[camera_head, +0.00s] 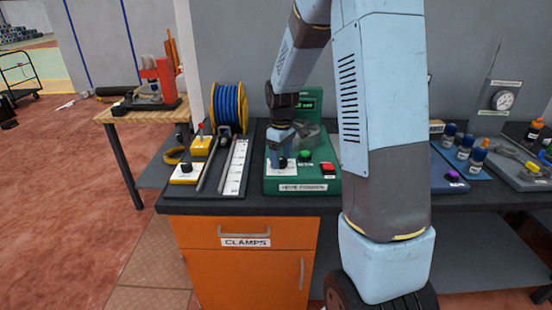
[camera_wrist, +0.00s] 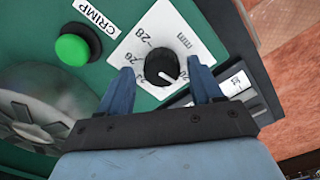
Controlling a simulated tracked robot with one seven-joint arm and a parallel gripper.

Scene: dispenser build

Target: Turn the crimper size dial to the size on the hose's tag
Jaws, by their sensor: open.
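The crimper size dial (camera_wrist: 161,66) is a black round knob with a white pointer line, on a white scale plate (camera_wrist: 143,50) marked in mm with numbers such as 26 and 28. My gripper (camera_wrist: 158,84) is open, with one blue finger on each side of the dial; I cannot tell whether they touch it. In the head view my gripper (camera_head: 281,161) points down over the front left of the green hose crimper (camera_head: 310,187), partly hiding the dial and plate. I cannot make out the hose's tag.
A green button (camera_wrist: 72,50) labelled CRIMP is beside the dial; a red button (camera_head: 328,168) is at the crimper's front right. An orange CLAMPS cabinet (camera_head: 245,265) is below.

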